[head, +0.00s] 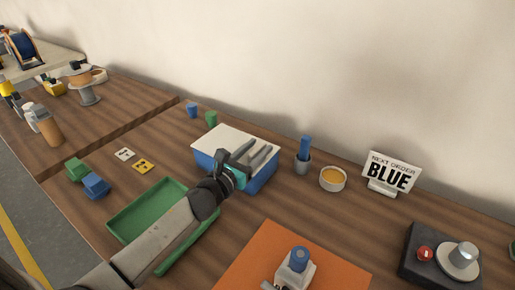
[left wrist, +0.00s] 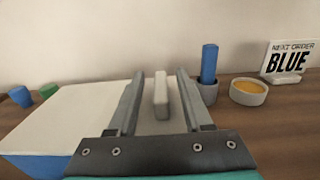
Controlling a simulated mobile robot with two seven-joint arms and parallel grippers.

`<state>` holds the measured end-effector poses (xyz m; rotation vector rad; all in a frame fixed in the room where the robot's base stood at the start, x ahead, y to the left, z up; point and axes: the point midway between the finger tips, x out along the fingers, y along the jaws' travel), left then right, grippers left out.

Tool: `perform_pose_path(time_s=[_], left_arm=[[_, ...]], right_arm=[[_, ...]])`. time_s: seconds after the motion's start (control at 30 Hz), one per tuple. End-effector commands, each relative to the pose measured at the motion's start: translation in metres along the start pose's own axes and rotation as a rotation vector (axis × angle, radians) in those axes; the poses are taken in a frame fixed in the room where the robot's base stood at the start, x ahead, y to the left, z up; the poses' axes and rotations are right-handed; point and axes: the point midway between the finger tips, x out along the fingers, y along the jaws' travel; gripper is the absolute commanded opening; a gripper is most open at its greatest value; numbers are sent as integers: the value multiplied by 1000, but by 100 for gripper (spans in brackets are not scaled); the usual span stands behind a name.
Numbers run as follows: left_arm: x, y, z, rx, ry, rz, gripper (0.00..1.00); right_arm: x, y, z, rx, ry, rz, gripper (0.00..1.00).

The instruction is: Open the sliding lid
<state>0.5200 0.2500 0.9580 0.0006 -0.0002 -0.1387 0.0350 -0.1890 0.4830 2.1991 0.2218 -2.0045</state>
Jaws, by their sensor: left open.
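A blue box (head: 262,181) with a flat white sliding lid (head: 221,140) stands on the table in the middle of the head view. The lid covers the box's left part in the left wrist view (left wrist: 70,112). A pale upright handle (left wrist: 161,95) shows between the fingers of my left gripper (left wrist: 160,88). My left gripper also shows in the head view (head: 258,156), over the right part of the box. Its fingers are open, one on each side of the handle, with gaps visible.
A grey cup with a blue stick (head: 304,150), a bowl of orange contents (head: 333,179) and a sign reading BLUE (head: 390,175) stand right of the box. An orange mat (head: 245,265) lies in front.

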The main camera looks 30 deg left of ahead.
Motion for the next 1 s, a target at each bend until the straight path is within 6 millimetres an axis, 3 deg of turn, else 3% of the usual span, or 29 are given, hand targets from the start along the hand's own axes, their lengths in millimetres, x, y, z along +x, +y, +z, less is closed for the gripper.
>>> perform_pose_path(time_s=[0.37, 0.83, 1.0], left_arm=[[4, 0, 0, -1, 1, 0, 50], [4, 0, 0, -1, 0, 0, 0], [4, 0, 0, -1, 0, -1, 0]], right_arm=[[0, 0, -1, 1, 1, 0, 50], [0, -1, -1, 3, 1, -1, 50], [0, -1, 0, 3, 0, -1, 50]])
